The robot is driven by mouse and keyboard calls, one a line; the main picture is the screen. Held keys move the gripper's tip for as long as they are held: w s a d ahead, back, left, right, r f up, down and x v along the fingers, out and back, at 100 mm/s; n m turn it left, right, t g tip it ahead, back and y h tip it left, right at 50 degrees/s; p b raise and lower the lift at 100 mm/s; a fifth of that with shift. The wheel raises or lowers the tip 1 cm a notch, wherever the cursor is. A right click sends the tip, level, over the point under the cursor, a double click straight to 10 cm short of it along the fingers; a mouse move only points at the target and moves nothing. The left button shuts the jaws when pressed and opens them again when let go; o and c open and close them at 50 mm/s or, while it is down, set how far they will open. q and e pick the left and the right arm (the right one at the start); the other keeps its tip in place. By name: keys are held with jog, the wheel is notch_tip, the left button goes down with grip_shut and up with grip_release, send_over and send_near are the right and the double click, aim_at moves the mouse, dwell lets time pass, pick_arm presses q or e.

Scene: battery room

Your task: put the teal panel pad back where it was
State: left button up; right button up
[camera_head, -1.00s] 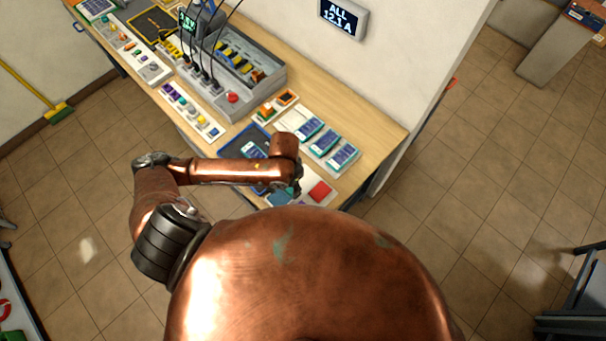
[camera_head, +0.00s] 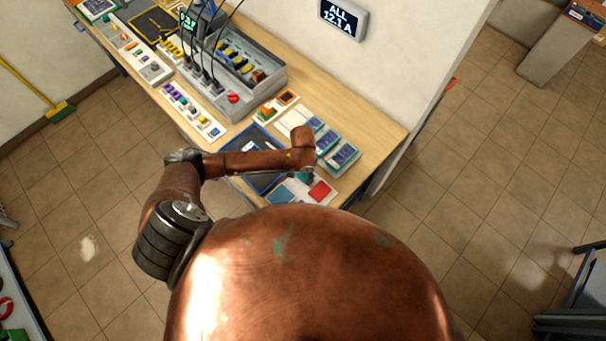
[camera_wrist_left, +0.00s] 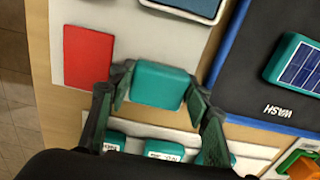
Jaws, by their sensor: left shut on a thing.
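My left gripper (camera_wrist_left: 160,95) is shut on a teal pad (camera_wrist_left: 158,85), seen in the left wrist view with a plain teal side towards the camera; no panel shows on it. The pad is over the white board beside a red square (camera_wrist_left: 88,57); I cannot tell whether it touches. In the head view the gripper (camera_head: 306,177) is beside the red square (camera_head: 320,191), mostly hidden by my arm. Several teal pads with blue panels (camera_head: 341,157) stand in a row in a pale holder. My right gripper is not in view.
A blue-rimmed dark tray marked WASH (camera_wrist_left: 245,65) lies beside the board, with another teal panel pad (camera_wrist_left: 297,62) on it. A blue square (camera_head: 282,196) is on the board's left. A grey charging unit (camera_head: 225,85) with cables stands further back.

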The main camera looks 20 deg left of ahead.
aim_at(303, 174)
pick_arm(q)
jog(key=shift+f, duration=0.15)
jog(key=o, duration=1.1)
notch_tip(303, 174, up, 12)
dwell(0.3)
